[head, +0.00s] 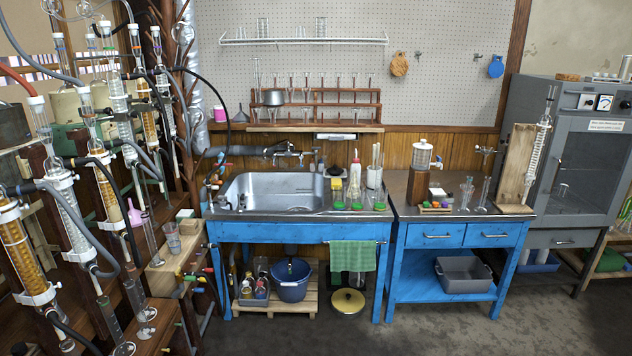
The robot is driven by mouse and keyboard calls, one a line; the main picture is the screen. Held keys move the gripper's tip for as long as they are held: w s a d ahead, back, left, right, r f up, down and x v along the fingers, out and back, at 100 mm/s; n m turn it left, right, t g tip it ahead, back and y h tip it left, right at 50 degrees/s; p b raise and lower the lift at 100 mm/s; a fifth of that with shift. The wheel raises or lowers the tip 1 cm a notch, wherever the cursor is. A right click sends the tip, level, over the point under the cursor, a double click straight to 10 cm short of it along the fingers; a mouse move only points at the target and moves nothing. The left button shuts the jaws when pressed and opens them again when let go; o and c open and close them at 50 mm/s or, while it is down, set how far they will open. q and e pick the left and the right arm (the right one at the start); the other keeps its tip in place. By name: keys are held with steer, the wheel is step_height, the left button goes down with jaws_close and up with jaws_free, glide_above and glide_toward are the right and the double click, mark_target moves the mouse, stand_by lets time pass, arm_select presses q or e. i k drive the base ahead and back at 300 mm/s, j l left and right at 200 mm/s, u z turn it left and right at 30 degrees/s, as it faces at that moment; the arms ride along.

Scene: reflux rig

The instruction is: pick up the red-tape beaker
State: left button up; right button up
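I cannot make out red tape on any beaker at this size. Clear glass vessels also stand on the high wall shelf (290,41). Neither of my grippers is in view.
Glass columns and hoses (70,215) crowd the left side. A steel sink (275,190) is set in the blue bench (280,232). A second blue bench (460,236) and a grey cabinet (590,160) stand to the right. The floor (420,332) in front is clear.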

mark_target(358, 199)
steer(key=i+u, duration=0.1)
steer(key=i, duration=0.55)
steer(key=i+l+u, duration=0.1)
steer(key=i, duration=0.6)
steer(key=i+l+u, duration=0.1)
steer(key=i, duration=0.55)
steer(key=l, duration=0.1)
